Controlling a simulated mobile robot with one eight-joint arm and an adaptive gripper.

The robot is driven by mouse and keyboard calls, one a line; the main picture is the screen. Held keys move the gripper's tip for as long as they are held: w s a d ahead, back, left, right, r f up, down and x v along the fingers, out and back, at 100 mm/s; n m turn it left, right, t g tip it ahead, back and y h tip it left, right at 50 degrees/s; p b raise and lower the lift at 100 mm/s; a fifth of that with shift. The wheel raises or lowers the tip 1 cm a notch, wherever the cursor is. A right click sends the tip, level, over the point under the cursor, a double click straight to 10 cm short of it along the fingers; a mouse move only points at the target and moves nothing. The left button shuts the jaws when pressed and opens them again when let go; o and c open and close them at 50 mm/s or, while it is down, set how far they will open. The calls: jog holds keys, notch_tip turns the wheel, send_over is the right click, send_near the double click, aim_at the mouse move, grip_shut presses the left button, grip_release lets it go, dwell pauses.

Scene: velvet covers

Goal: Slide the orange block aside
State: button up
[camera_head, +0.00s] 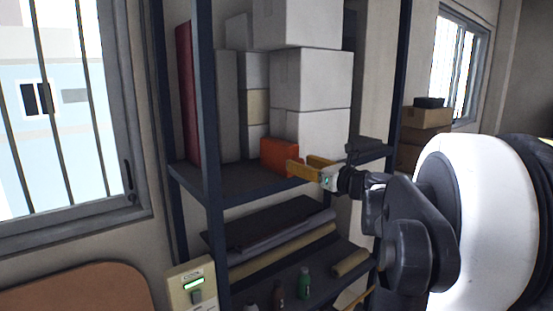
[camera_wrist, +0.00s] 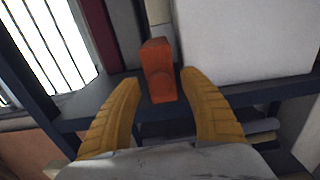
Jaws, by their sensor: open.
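The orange block (camera_head: 277,156) sits on a dark shelf, in front of stacked white boxes in the head view. In the wrist view the orange block (camera_wrist: 159,71) stands near the shelf's front edge, between and slightly beyond my yellow fingertips. My gripper (camera_head: 307,166) is open and reaches in from the right at shelf height, close to the block. In the wrist view my gripper (camera_wrist: 160,78) has its two fingers spread on either side of the block, with a gap to each. Part of the block's right side is hidden behind a finger in the head view.
White boxes (camera_head: 311,80) are stacked behind and right of the block. A tall red item (camera_head: 185,95) stands at the shelf's left. Bare shelf (camera_head: 235,182) lies left of the block. A dark blue upright post (camera_head: 207,130) stands at the front left. Small bottles (camera_head: 304,283) stand lower down.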

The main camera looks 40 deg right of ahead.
jog(key=shift+w, duration=0.6)
grip_shut()
jog(key=shift+a, duration=0.15)
jog(key=shift+s+a, duration=0.1)
jog(key=shift+a, duration=0.15)
jog(key=a+b, duration=0.1)
jog(key=a, duration=1.9)
jog(key=shift+r, duration=0.1)
